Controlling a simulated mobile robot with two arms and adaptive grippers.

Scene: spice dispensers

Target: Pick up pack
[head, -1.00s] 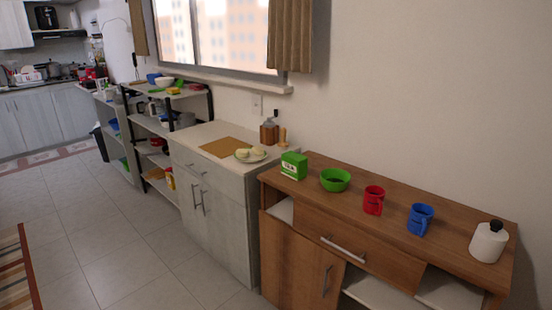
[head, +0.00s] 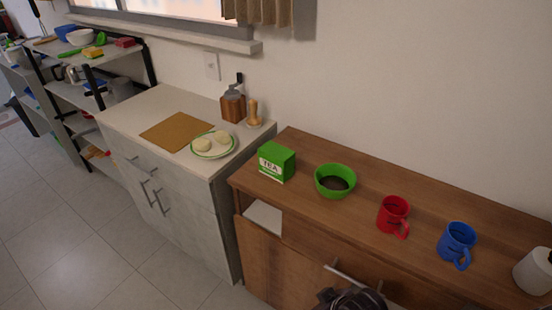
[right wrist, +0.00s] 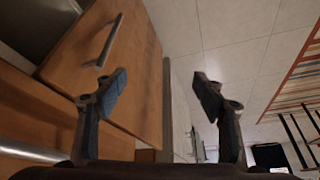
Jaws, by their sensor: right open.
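The pack is a green and white tea box (head: 277,162) standing upright on the wooden sideboard (head: 300,140), near its left end in the head view. My right gripper (right wrist: 160,95) is open and empty in the right wrist view, with its two fingers wide apart. Behind the fingers are the wooden cabinet front with a handle and the tiled floor; the pack does not show there. A dark part of my arm (head: 352,299) shows at the bottom edge of the head view, in front of the sideboard and below its top. My left gripper is not in view.
A green bowl (head: 335,181) stands right of the pack, then a red mug (head: 393,216), a blue mug (head: 457,245) and a white bottle (head: 535,271). Left is a pale counter with a plate (head: 213,145), a board (head: 177,131) and a grinder (head: 233,104).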

